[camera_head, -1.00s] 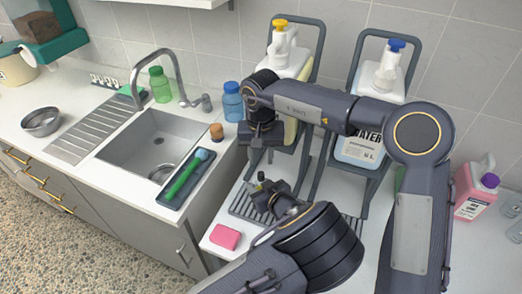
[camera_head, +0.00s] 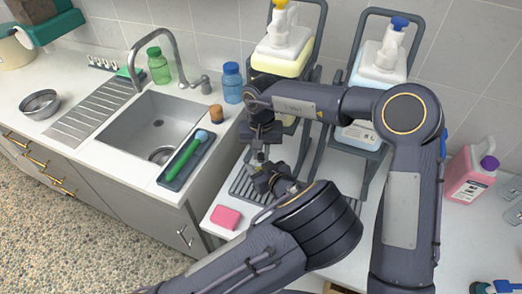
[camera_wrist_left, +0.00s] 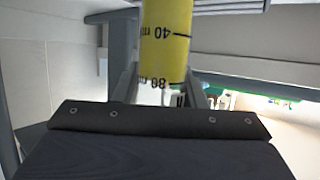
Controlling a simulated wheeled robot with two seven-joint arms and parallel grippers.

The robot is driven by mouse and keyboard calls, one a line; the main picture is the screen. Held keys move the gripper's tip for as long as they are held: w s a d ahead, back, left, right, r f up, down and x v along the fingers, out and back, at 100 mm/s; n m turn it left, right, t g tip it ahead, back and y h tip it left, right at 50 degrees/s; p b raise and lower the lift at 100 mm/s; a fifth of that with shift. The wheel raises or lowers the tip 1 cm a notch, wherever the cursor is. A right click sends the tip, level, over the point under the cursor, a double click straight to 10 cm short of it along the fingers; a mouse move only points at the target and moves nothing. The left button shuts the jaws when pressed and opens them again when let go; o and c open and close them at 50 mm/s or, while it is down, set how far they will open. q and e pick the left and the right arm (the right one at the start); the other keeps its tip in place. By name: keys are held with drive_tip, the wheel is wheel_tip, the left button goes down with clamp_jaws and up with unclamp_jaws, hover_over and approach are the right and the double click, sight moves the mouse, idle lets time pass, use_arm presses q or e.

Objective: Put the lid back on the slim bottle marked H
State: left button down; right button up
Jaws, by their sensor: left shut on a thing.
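My left gripper (camera_head: 260,170) is shut on a slim yellow bottle (camera_wrist_left: 167,40). In the left wrist view the bottle stands between the fingers, with black "40 ml" and "80 ml" marks printed upside down; no H shows. In the head view the bottle is almost wholly hidden between the two grippers. My right gripper (camera_head: 257,152) points down directly above the left one, very close to it. Its fingertips are too small and dark to tell whether they hold a lid. I cannot make out a lid anywhere.
Two large pump jugs on dark stands, one yellow (camera_head: 283,50) and one blue (camera_head: 377,75), are behind the grippers. A pink sponge (camera_head: 225,217) lies at the counter's front edge. The sink (camera_head: 150,120) and a tray with a green brush (camera_head: 186,160) are left; a pink jug (camera_head: 468,177) is right.

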clamp_jaws()
drive_tip(key=m, duration=1.4)
drive_tip(key=shift+m, duration=0.3)
drive_tip(key=m, duration=1.4)
drive_tip(key=shift+m, duration=0.3)
drive_tip(key=o, duration=0.7)
unclamp_jaws()
drive_tip(key=shift+f, duration=0.1)
drive_tip(key=shift+c, duration=0.2)
